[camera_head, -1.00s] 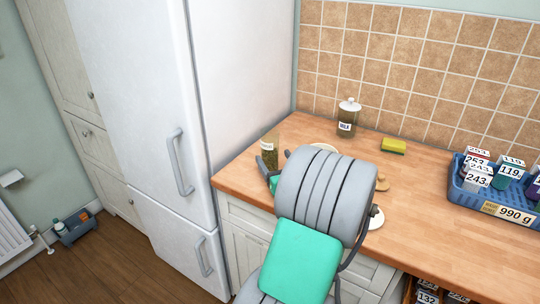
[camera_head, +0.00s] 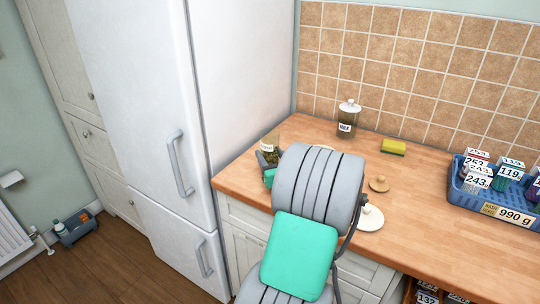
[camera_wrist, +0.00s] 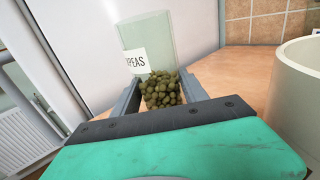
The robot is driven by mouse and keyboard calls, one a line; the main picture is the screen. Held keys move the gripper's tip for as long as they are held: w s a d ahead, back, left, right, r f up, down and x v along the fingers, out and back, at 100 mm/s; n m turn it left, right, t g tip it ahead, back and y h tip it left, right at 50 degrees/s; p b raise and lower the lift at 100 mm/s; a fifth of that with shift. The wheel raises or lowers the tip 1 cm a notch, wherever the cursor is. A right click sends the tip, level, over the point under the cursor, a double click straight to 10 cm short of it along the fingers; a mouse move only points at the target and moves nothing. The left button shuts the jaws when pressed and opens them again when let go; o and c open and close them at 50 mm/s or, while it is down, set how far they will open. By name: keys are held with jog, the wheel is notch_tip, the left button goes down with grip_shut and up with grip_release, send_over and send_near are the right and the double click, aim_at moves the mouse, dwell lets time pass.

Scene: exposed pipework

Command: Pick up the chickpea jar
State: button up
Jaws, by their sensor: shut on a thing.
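The chickpea jar (camera_head: 271,141) is clear glass with a white label, at the counter's left end beside the fridge in the head view. In the wrist view the jar (camera_wrist: 156,42) has a label ending in "PEAS" and greenish-brown chickpeas in its lower part. No lid shows on it. My gripper (camera_wrist: 160,95) is shut on the jar low down, with one finger on each side. In the head view my gripper (camera_head: 268,160) is partly hidden behind my arm. The jar's base is hidden, so I cannot tell whether it touches the counter.
A cream container (camera_wrist: 298,82) stands close on the right in the wrist view. On the counter (camera_head: 430,200) are a lidded jar (camera_head: 347,122), a sponge (camera_head: 393,147), a wooden lid (camera_head: 379,184), a white lid (camera_head: 370,218) and a blue crate (camera_head: 470,195). The fridge (camera_head: 240,80) bounds the left.

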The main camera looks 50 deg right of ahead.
grip_shut()
dwell(0.3)
